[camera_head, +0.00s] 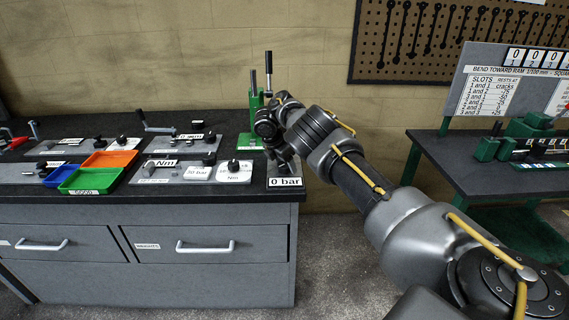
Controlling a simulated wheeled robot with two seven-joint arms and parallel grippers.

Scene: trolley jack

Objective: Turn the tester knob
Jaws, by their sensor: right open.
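My right arm reaches in from the right, and my right gripper (283,160) is over the right end of the grey bench, just above a dark block with a "0 bar" label (285,182). The gripper is open and points down. The gripper and wrist cover most of what is on this block, so I cannot tell whether a knob sits between the fingers or whether they touch it. A small black knob (233,165) stands on a white "Nm" plate to the left, apart from the gripper. My left gripper is not in view.
A green hand press (252,105) with an upright lever stands behind the gripper. The bench (258,212) also bears plates with levers and knobs, and orange (110,159), green (90,180) and blue trays. A second dark table (455,165) stands at right, with floor between.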

